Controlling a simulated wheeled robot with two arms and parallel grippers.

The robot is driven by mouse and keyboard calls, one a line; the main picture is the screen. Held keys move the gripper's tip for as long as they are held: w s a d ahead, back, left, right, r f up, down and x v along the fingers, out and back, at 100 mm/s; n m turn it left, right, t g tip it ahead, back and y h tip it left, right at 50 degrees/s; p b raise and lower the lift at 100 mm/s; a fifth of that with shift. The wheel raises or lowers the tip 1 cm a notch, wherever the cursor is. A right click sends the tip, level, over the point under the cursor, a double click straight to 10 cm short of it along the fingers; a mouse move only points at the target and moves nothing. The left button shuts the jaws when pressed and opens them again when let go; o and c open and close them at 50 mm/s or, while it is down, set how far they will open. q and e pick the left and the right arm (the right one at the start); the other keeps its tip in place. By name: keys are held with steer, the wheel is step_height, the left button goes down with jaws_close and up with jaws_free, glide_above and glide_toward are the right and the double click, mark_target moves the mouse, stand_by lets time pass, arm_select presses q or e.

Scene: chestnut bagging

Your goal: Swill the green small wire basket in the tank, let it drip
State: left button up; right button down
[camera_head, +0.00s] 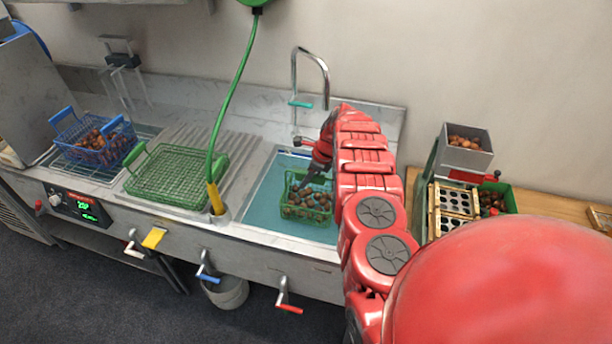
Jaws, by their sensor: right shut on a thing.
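The green small wire basket (308,214) holds several brown chestnuts and is in the tank (262,222), at its right part. The tank's inside looks teal-blue; I cannot tell how deep the basket sits in the water. My right arm reaches in from the lower right, and my right gripper (316,178) is at the top of the basket, shut on it. The arm covers the right side of the tank. My left gripper is not in view.
Left of the tank, an empty green wire basket (177,176) rests on the ribbed drainboard (222,150). A green hose (232,90) hangs down beside the tank. A blue basket (97,142) of chestnuts stands farther left. A faucet (325,72) rises behind the tank.

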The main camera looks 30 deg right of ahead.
mark_target(302, 204)
steer(key=shift+w+f+b, duration=0.1)
steer(key=shift+f+b, duration=4.05)
steer(key=shift+f, duration=0.45)
steer(key=shift+s+d+p, duration=0.45)
steer(key=shift+s+d, duration=0.2)
steer(key=shift+s, duration=0.15)
steer(key=shift+w+a+f+b, duration=0.15)
steer(key=shift+w+a+b, duration=0.35)
steer(key=shift+b, duration=0.3)
steer(key=shift+w+a, duration=0.2)
steer(key=shift+w, duration=0.05)
steer(key=shift+d+r, duration=0.1)
steer(key=shift+r, duration=0.1)
